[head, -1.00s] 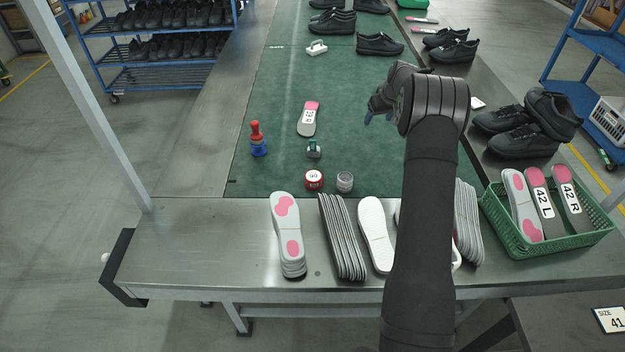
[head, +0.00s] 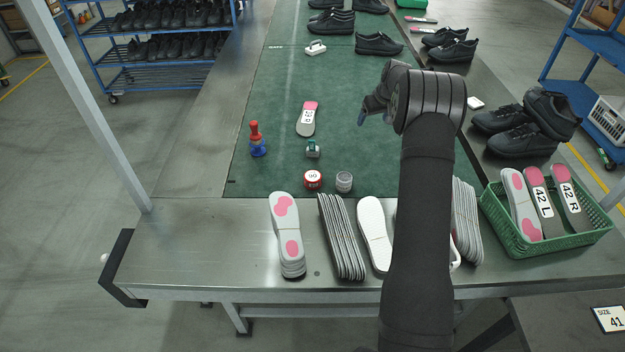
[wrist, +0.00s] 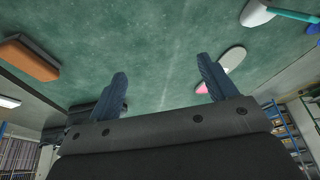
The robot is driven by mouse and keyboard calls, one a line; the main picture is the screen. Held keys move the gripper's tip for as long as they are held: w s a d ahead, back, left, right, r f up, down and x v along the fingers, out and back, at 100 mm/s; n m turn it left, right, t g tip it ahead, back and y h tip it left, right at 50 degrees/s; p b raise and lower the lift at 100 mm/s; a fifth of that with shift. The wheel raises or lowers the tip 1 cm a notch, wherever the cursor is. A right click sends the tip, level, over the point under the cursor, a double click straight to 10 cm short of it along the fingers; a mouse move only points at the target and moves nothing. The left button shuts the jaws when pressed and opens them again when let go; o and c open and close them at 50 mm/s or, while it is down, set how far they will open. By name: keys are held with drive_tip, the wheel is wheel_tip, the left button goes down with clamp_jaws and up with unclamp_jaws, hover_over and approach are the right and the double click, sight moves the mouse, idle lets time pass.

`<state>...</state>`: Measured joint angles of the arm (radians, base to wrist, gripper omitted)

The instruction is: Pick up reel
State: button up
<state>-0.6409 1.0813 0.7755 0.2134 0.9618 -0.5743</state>
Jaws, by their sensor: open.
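Two small round items stand at the near edge of the green mat in the head view: a red one with a white labelled top (head: 313,179) and a grey one (head: 344,182). I cannot tell for sure which is the reel. A small green-and-white item (head: 313,149) sits just behind them. My gripper (head: 366,112) is above the mat, farther back and to the right of these items, touching none of them. In the wrist view my gripper (wrist: 165,80) has its two blue fingers spread, with only bare green mat between them.
A pink-and-grey insole (head: 307,120) and a red-and-blue stamp-like item (head: 257,139) are on the mat. Stacked insoles (head: 288,235) line the metal table. A green basket (head: 560,243) stands at right. An orange-brown block (wrist: 28,60) shows in the wrist view.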

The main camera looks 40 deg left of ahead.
drive_tip(key=s+a+r+h, duration=0.1)
drive_tip(key=s+a+r, duration=0.1)
drive_tip(key=s, duration=0.5)
drive_tip(key=s+a+r, duration=0.1)
drive_tip(key=s, duration=0.7)
drive_tip(key=g+h, duration=0.1)
drive_tip(key=h, duration=0.1)
approach(313, 175)
drive_tip(key=shift+n, duration=0.3)
drive_tip(key=f, duration=1)
drive_tip(key=shift+w+a+f, duration=0.1)
drive_tip(key=shift+w+a, duration=0.15)
drive_tip(key=shift+a, duration=0.05)
drive_tip(key=c, duration=1.1)
drive_tip(key=shift+o, duration=0.2)
